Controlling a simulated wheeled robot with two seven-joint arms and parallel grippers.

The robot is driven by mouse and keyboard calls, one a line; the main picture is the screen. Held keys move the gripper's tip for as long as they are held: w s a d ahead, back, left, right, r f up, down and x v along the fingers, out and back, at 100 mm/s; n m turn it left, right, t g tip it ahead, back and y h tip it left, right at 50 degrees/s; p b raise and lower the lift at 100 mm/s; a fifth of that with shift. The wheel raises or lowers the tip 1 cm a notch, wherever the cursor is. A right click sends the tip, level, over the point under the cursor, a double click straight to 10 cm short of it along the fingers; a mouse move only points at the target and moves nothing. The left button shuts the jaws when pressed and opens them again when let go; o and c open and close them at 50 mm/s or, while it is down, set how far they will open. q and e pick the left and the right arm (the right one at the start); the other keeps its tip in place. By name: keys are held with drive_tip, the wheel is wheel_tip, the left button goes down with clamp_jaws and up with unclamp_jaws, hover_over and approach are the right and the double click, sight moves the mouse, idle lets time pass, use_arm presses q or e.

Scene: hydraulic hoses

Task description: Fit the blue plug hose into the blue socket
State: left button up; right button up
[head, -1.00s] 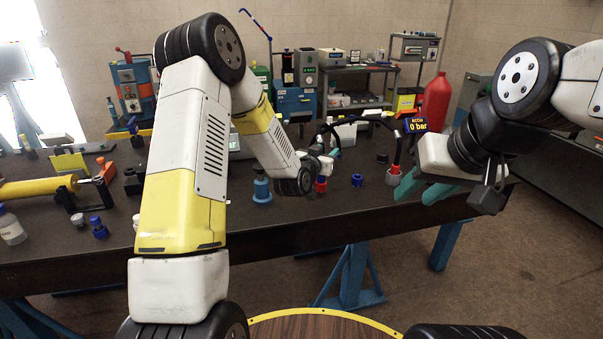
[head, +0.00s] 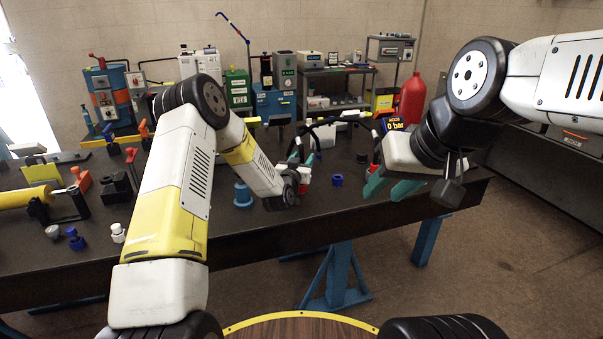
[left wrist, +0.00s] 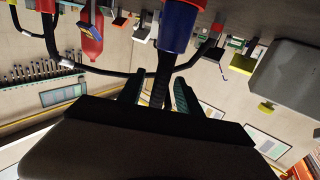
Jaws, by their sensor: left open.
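A black hose (head: 330,122) arches above the table. In the left wrist view, its end has a blue plug (left wrist: 178,25) with a red band. My left gripper (left wrist: 158,95) is open, its teal fingers on either side of the hose below the plug; I cannot tell whether they touch it. In the head view, my left wrist hides most of that end. My right gripper (head: 392,188) has its teal fingers apart and empty, beside the hose's other end and its red base (head: 371,191). A short blue ring-shaped fitting (head: 337,180) stands on the table between the grippers; it may be the blue socket.
A larger blue fitting (head: 243,194) stands left of my left gripper. A small blue piece (head: 75,240) and a white one (head: 118,232) stand at the front left. A red jug (head: 411,102) and a pressure display (head: 394,124) stand behind the right gripper.

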use_arm(q)
drive_tip(key=shift+w+d+r, duration=0.1)
drive_tip(key=shift+w+d, duration=0.15)
drive_tip(key=shift+w, duration=0.45)
clamp_jaws()
idle(0.9)
